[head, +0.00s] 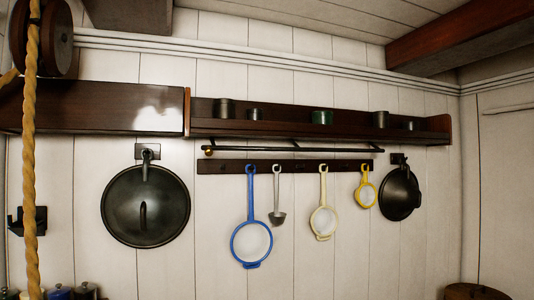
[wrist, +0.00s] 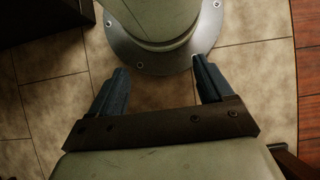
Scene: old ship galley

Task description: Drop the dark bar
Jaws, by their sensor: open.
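My gripper (wrist: 160,77) shows only in the wrist view. Its two blue-grey fingers are spread apart, with nothing between them. The camera looks down past them at a tiled floor. No loose dark bar shows in either view. In the head view, a thin dark rail (head: 320,150) with a brass-coloured knob at its left end runs under the shelf. Below it is a dark hook board (head: 228,167). I cannot tell whether the task's bar is either of these.
Blue (head: 249,243), cream (head: 323,221) and yellow (head: 366,194) strainers and a ladle (head: 277,217) hang from the board. Dark round pans hang left (head: 122,208) and right (head: 396,196). Cups stand on the shelf (head: 270,131). A rope (head: 32,170) hangs at left. Tiled floor (wrist: 48,112) is open.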

